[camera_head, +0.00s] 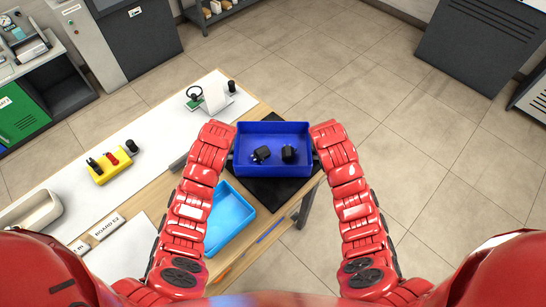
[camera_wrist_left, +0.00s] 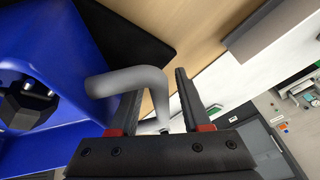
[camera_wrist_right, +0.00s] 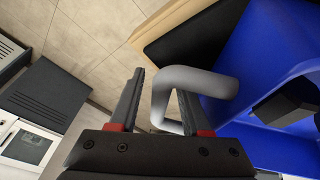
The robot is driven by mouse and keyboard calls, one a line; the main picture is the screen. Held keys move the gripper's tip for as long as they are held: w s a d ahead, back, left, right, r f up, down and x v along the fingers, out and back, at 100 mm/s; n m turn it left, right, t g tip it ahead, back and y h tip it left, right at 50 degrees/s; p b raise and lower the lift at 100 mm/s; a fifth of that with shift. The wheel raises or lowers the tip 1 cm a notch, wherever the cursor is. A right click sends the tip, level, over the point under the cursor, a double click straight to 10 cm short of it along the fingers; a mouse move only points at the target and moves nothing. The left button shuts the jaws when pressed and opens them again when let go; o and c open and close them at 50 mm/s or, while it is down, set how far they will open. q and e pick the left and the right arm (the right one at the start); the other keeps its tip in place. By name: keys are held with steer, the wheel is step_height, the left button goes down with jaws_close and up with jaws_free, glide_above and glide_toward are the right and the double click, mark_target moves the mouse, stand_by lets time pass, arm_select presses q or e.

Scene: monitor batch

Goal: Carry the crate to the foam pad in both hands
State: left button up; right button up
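The dark blue crate (camera_head: 240,165) is over the black foam pad (camera_head: 265,190), which shows past its front and far edges. The pad is turned relative to the crate, and I cannot tell whether the crate's base touches it. Two black items (camera_head: 289,153) (camera_head: 260,154) lie inside the crate. My left gripper (camera_wrist_left: 158,90) is at the crate's left side, its fingers apart around a grey bent handle (camera_wrist_left: 120,82). My right gripper (camera_wrist_right: 160,85) is at the right side, its fingers apart around the other grey handle (camera_wrist_right: 200,82). Gaps show between fingers and handles.
A light blue tray (camera_head: 228,215) stands close to the left arm on the wooden table (camera_head: 160,195). A yellow holder (camera_head: 112,167), a white stand (camera_head: 215,95) and label plates (camera_head: 105,226) are farther left. Open tiled floor (camera_head: 430,150) lies right of the table.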

arm_select(q)
steer(key=shift+r, duration=0.1)
steer(key=v, duration=0.7)
arm_select(e)
steer(key=shift+v, duration=5.95)
arm_select(q)
steer(key=shift+r, duration=0.1)
steer(key=shift+s+r, duration=0.1)
arm_select(e)
steer(key=shift+r, duration=0.1)
steer(key=shift+r+p, duration=0.4)
steer(key=shift+p, duration=0.05)
arm_select(q)
steer(key=p+v, duration=0.5)
steer(key=v, duration=0.1)
steer(key=shift+r, duration=0.4)
arm_select(e)
step_height(320, 180, up, 5)
steer(key=shift+f, duration=0.1)
